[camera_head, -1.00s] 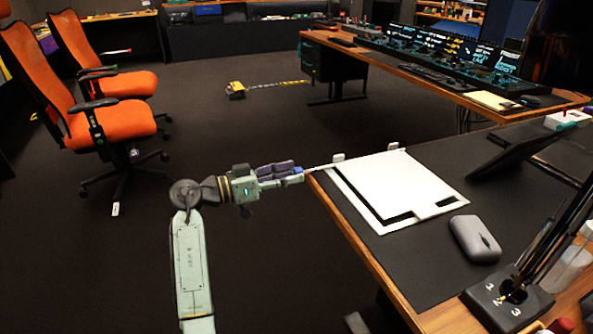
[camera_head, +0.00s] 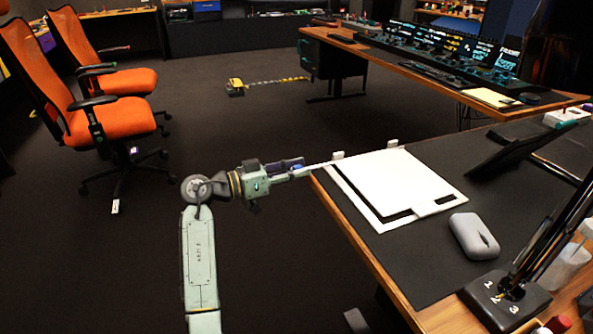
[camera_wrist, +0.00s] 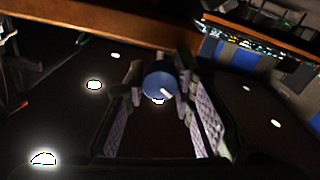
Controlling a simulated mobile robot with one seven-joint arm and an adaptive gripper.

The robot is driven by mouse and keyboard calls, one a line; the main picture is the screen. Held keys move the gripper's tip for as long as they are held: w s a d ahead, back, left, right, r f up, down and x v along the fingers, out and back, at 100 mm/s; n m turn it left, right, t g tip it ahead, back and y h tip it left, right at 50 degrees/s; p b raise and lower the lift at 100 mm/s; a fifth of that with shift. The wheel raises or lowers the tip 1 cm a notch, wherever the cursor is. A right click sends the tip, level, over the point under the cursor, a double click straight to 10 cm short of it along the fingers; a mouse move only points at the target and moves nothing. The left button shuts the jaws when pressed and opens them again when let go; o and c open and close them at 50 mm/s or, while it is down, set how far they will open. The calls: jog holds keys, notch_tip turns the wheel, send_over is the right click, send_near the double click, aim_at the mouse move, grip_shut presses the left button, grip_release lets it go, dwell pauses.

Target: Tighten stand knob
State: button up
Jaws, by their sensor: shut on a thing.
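A round blue knob (camera_wrist: 158,86) with a pale mark on its face sits between my finger pads in the wrist view. In the head view only a small blue patch of the knob (camera_head: 297,169) shows at my fingertips. My gripper (camera_wrist: 160,92) is shut on the knob, with one finger on each side. In the head view my gripper (camera_head: 294,167) reaches in from the left, level with the desk corner. The knob is at the end of a thin pale bar along the back of a flat white stand or panel (camera_head: 395,180) on the desk.
The dark-topped desk (camera_head: 400,262) has a wooden edge close to my gripper. Orange chairs (camera_head: 122,119) are at the left. Open floor lies beside my arm.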

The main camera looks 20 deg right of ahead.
grip_shut()
jog(key=shift+f+m+b, duration=0.2)
jog(key=shift+m+b, duration=0.1)
jog(key=shift+b, duration=0.5)
jog(key=m+b, duration=0.1)
jog(key=b, duration=0.1)
jog(key=shift+f+b, duration=0.15)
jog(key=shift+b, duration=0.15)
jog(key=m+b, duration=0.2)
jog(key=b, duration=0.2)
jog(key=shift+f+m+b, duration=0.1)
jog(key=shift+m+b, duration=0.2)
jog(key=shift+b, duration=0.05)
jog(key=m+b, duration=0.3)
jog(key=b, duration=0.1)
jog(key=shift+s+b, duration=0.1)
jog(key=shift+b, duration=0.25)
jog(key=m+b, duration=0.2)
jog(key=shift+r+m+b, duration=0.35)
jog(key=shift+m+b, duration=0.05)
jog(key=shift+r, duration=0.1)
